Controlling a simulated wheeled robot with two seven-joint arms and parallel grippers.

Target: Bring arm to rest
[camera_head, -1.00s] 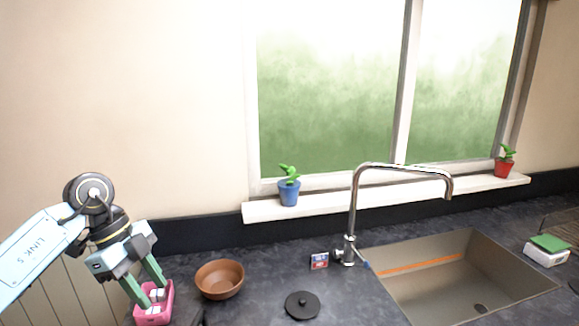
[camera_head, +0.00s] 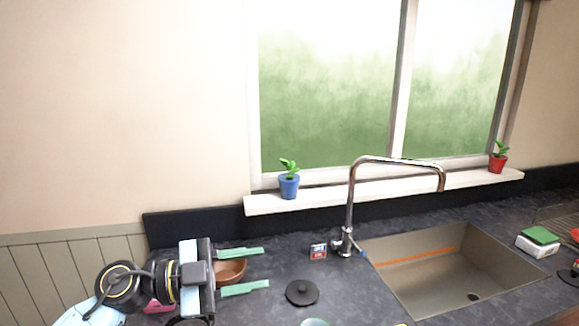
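My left gripper (camera_head: 243,270) is at the lower left in the head view, pointing right. Its two green fingers are spread apart, with no object held between them. My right gripper does not show.
A black lid (camera_head: 302,292) lies on the dark counter right of the fingers. The sink (camera_head: 440,270) is at the right. Potted plants (camera_head: 289,184) stand on the sill. A pale round rim (camera_head: 314,322) shows at the bottom edge.

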